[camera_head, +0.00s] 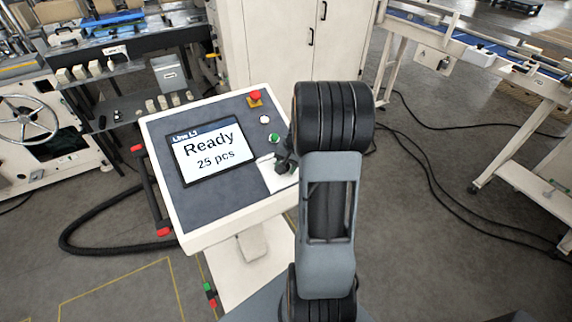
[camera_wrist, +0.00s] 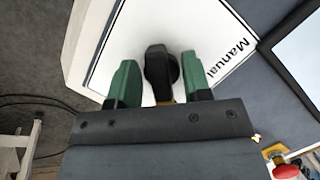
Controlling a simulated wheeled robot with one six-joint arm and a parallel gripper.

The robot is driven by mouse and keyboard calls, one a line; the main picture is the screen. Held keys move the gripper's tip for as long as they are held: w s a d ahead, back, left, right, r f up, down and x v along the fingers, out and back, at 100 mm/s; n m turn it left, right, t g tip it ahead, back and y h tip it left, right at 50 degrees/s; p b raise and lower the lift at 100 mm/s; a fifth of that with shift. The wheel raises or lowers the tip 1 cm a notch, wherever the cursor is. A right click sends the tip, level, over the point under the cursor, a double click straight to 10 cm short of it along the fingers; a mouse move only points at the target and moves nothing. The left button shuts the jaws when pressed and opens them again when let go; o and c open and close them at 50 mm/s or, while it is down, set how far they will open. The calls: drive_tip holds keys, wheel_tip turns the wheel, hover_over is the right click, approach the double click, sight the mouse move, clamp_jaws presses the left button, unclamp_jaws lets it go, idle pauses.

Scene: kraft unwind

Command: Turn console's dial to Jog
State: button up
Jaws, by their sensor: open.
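The console (camera_head: 230,170) stands in front of me with a tilted grey panel. No "Jog" label is visible. My gripper (camera_wrist: 162,84) is open, its green fingers on either side of the black knob, apparently with small gaps. In the head view my arm hides part of the plate and most of the gripper.
A red emergency button (camera_head: 255,98), a white button (camera_head: 265,119) and a green button (camera_head: 274,138) sit on the panel beyond the dial. A white cabinet (camera_head: 275,40) stands behind. Cables (camera_head: 435,165) lie on the floor at right.

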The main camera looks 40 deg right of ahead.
drive_tip(key=c, duration=0.6)
drive_tip(key=shift+o, duration=0.2)
drive_tip(key=n+h+b, duration=0.1)
drive_tip(key=n+b, duration=0.1)
drive_tip(key=n, duration=0.1)
drive_tip(key=shift+f+g, duration=0.15)
drive_tip(key=shift+g, duration=0.25)
drive_tip(key=shift+d+n+h+b, duration=0.1)
drive_tip(key=shift+n+h+b, duration=0.4)
drive_tip(key=shift+n, duration=0.8)
drive_tip(key=shift+n+h+b, duration=0.2)
drive_tip(key=shift+n+b, duration=0.6)
drive_tip(key=shift+n, duration=0.5)
drive_tip(key=shift+r, duration=0.2)
drive_tip(key=o, duration=0.6)
drive_tip(key=shift+c, duration=0.2)
